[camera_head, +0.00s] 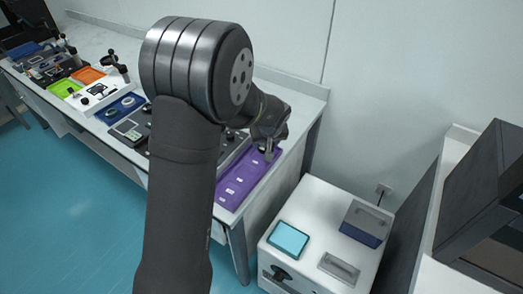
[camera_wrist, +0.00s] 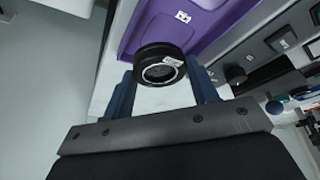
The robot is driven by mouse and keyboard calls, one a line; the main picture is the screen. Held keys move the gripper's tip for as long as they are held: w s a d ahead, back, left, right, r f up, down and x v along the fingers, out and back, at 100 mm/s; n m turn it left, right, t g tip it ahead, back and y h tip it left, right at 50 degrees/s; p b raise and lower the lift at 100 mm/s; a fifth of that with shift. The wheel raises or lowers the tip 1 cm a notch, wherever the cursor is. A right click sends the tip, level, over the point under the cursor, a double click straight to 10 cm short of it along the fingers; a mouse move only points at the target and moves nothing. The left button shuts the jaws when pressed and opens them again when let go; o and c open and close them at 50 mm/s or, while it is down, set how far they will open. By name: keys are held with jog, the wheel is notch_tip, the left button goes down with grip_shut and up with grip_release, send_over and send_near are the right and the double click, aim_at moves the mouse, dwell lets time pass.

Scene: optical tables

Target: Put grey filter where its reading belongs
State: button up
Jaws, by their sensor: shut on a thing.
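My gripper (camera_wrist: 163,75) is shut on the grey filter (camera_wrist: 160,66), a round black mount with a pale ring, greyish glass and a small white label. In the wrist view the filter sits between the two fingers, over the edge of the purple tray (camera_wrist: 225,24). I cannot tell whether it touches the tray. In the head view my gripper (camera_head: 268,150) is at the far right end of the purple tray (camera_head: 232,200), which bears several small white labels. The label's reading is too small to read.
A grey panel with a black round part (camera_wrist: 235,75) lies beside the tray. A dark box (camera_head: 490,210) stands far right. The wall is close behind the tray.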

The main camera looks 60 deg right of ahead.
aim_at(261, 157)
jog(key=shift+w+d+f, duration=0.1)
jog(key=shift+w+f, duration=0.3)
jog(key=shift+w, duration=0.2)
jog(key=shift+w+d+f, duration=0.1)
jog(key=shift+w+f, duration=0.25)
jog(key=shift+w, duration=0.2)
jog(key=shift+f, duration=1.9)
jog(key=shift+f, duration=0.15)
jog(key=o, duration=1.1)
jog(key=shift+c, duration=0.2)
jog(key=v, duration=1.2)
